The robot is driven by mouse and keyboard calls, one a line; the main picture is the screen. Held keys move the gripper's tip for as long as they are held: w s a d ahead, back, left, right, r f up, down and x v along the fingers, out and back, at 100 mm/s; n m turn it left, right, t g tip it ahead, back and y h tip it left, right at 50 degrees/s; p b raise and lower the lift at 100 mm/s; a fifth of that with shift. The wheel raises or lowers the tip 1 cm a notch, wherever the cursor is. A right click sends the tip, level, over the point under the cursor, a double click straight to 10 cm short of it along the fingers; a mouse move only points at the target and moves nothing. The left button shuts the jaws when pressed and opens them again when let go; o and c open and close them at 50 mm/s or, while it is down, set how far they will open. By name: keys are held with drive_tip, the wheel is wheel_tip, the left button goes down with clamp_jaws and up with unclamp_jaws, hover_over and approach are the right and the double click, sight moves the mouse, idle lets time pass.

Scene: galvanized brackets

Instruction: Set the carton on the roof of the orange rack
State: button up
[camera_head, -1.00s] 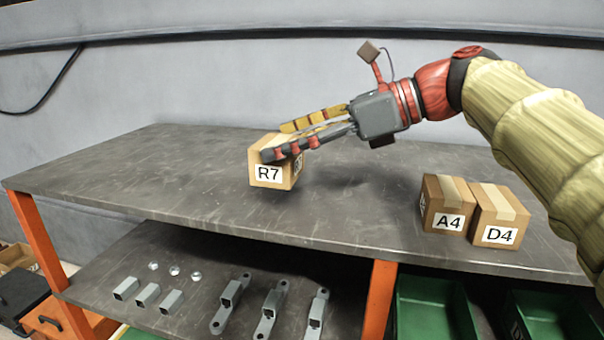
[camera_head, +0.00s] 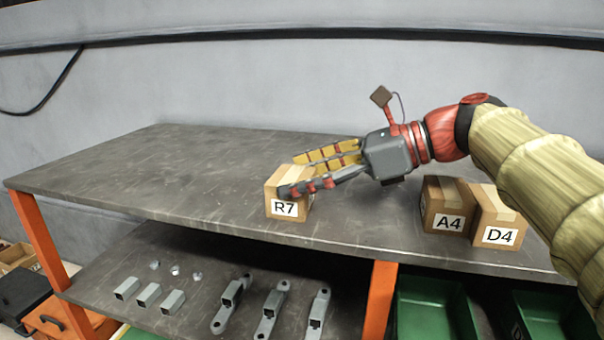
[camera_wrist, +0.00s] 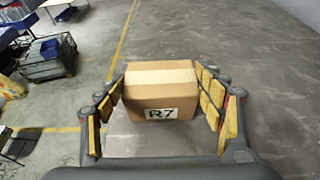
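The carton marked R7 (camera_head: 284,208) is a brown box with pale tape, upright at the front edge of the rack's grey roof (camera_head: 180,170). Whether its base touches the roof is hard to tell. The rack has orange posts (camera_head: 381,295). My gripper (camera_head: 305,177) reaches in from the right, with its fingers on either side of the carton. In the wrist view the carton (camera_wrist: 160,92) sits between the fingertips, its label facing me, and both fingers close in against its sides.
Cartons A4 (camera_head: 446,205) and D4 (camera_head: 494,220) stand side by side on the right of the roof. The left and back of the roof are clear. Grey brackets (camera_head: 270,308) lie on the shelf below, and green bins (camera_head: 432,305) stand lower right.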

drive_tip(key=o, duration=0.4)
drive_tip(key=shift+o, duration=0.2)
drive_tip(key=shift+r, duration=0.2)
drive_tip(key=v, duration=1.2)
drive_tip(key=shift+b, duration=0.3)
